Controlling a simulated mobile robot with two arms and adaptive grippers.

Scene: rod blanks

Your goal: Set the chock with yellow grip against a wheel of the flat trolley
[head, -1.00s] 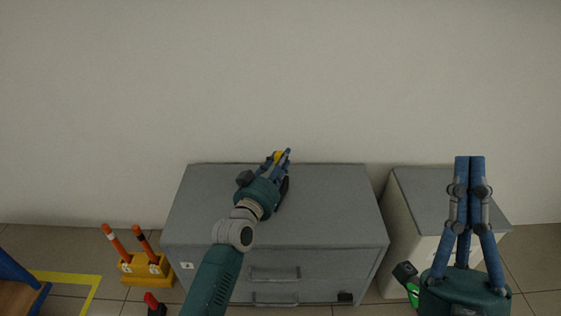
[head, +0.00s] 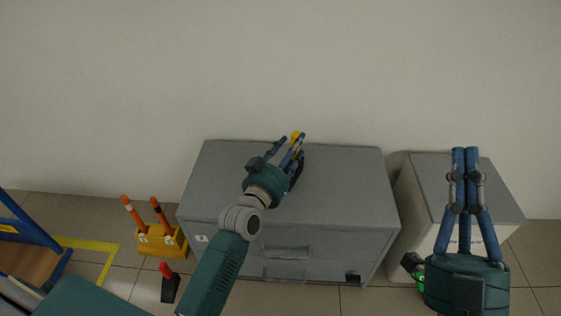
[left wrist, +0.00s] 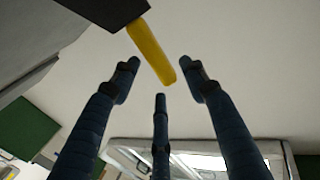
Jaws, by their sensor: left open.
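The chock's yellow grip (head: 296,136) shows at my left gripper's fingertips, over the back edge of the grey cabinet top. In the left wrist view the yellow grip (left wrist: 150,50) slants between the spread fingers from a dark body (left wrist: 108,8). My left gripper (head: 292,145) is open around the grip; I cannot tell whether any finger touches it. The chock's body is mostly hidden in the head view. The flat trolley (head: 32,262), with a brown deck and blue frame, is partly in view at the far left; no wheel shows. My right gripper (head: 465,151) is shut and empty.
The grey drawer cabinet (head: 345,185) stands against the wall, with a lower pale cabinet (head: 425,172) to its right. On the floor are a yellow block with orange handles (head: 160,243), a red-gripped chock (head: 169,284) and a green-gripped object (head: 419,280). Yellow tape marks the floor.

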